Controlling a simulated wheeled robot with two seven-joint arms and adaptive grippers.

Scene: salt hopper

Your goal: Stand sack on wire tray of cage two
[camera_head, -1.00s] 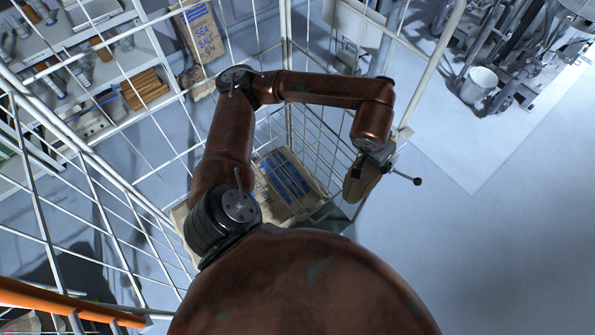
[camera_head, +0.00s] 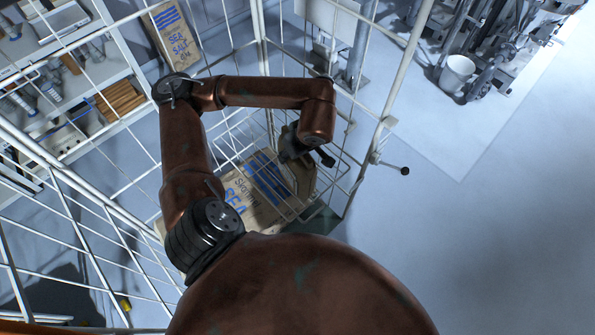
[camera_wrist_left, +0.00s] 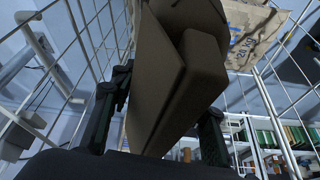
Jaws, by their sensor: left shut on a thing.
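A white wire cage (camera_head: 262,22) surrounds this area. My right gripper is not in view.
A "SEA SALT" sack (camera_head: 172,36) shows behind the wires at upper left. A black-knobbed lever (camera_head: 404,171) sticks out from the cage's right post. Shelves (camera_head: 65,60) stand at the left. A white bucket (camera_head: 458,72) stands at upper right. The floor at the right is clear.

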